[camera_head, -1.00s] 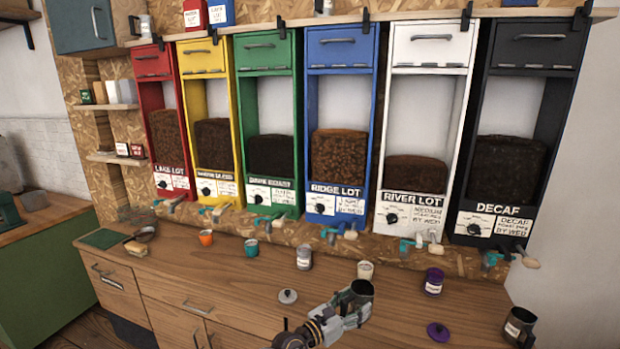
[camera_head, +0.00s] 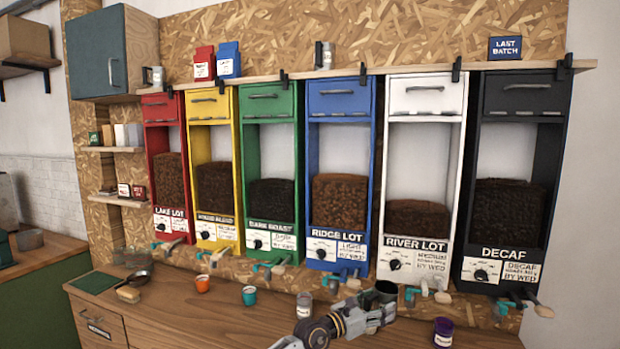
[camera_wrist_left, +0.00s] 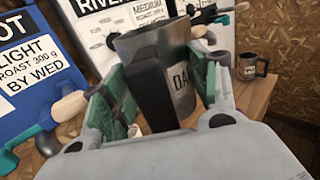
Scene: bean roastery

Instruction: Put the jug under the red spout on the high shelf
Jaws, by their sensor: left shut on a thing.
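My left gripper (camera_head: 372,312) is shut on a dark grey metal jug (camera_head: 385,288) and holds it above the counter, in front of the blue and white dispensers. In the left wrist view the jug (camera_wrist_left: 182,62) sits upright or slightly tilted between the green finger pads, its black handle towards the camera and its label partly hidden. The red LAKE LOT dispenser (camera_head: 163,107) stands at the left end of the row, with its spout (camera_head: 170,243) at its foot. The high shelf (camera_head: 420,73) runs along the dispenser tops. My right gripper is not in view.
An orange cup (camera_head: 203,283), a teal cup (camera_head: 249,295), a labelled canister (camera_head: 304,305) and a purple jar (camera_head: 443,331) stand on the counter (camera_head: 180,310). Another grey mug (camera_wrist_left: 251,66) shows in the left wrist view. Red and blue boxes stand on the high shelf.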

